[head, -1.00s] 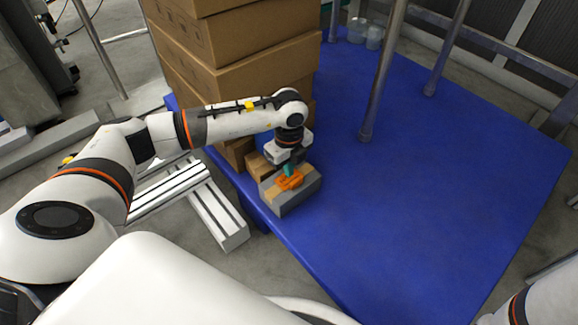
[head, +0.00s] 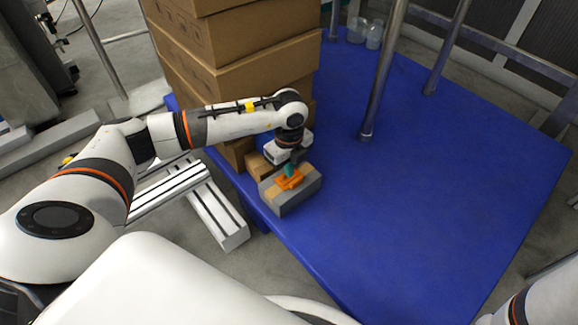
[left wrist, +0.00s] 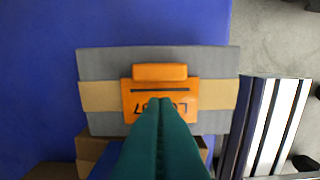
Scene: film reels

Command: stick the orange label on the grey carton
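The grey carton (head: 298,201) with a tan tape band lies near the left edge of the blue table. It also shows in the left wrist view (left wrist: 208,60). The orange label (head: 290,182) is over the middle of its top face, across the tape. In the left wrist view the label (left wrist: 133,103) has dark print and a raised orange block, and looks square with the carton. My left gripper (left wrist: 160,103) points down with its teal fingers together at the label, hiding part of the print. I cannot see whether the label's whole underside touches the carton. My right gripper is out of view.
A tall stack of brown cartons (head: 250,85) stands just behind the grey carton, with a small brown box (head: 258,167) close by. Metal posts (head: 383,80) and clear containers (head: 365,32) stand farther back. The blue table (head: 430,190) is clear on the right.

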